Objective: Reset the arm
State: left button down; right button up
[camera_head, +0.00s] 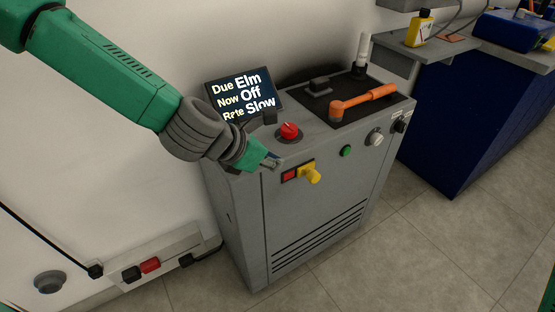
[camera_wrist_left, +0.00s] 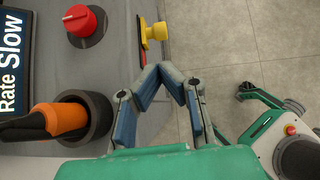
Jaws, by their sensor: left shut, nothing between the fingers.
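My left arm comes in from the upper left in the head view.
A screen (camera_head: 243,94) reads "Due Elm, Now Off, Rate Slow". An orange-handled tool (camera_head: 365,100) lies on the cart's dark top tray. A green button (camera_head: 345,151) is on its front. A blue cabinet (camera_head: 465,130) stands at right. The floor (camera_head: 400,255) before the cart is clear.

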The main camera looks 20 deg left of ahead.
pick_arm(q)
jog(key=shift+a, duration=0.15)
jog(key=s+f+m+g+y, duration=0.1)
jog(key=s+f+m+g, duration=0.2)
jog(key=s+f+m, duration=0.6)
jog(key=s+a+f+m+g+y, duration=0.2)
jog(key=s+a+f+m, duration=0.3)
jog(key=s+m, duration=0.4)
jog(key=s+a+f+m+g+y, duration=0.1)
jog(key=s+a+f+m+y, duration=0.1)
jog(key=s+a+f+m, duration=0.4)
jog(key=s+f+m, duration=0.2)
jog(key=s+m, duration=0.1)
jog(key=m, duration=0.2)
jog(key=shift+s+a+f+m+g, duration=0.15)
jog(key=shift+s+a+m+g, duration=0.15)
jog(key=shift+g, duration=0.1)
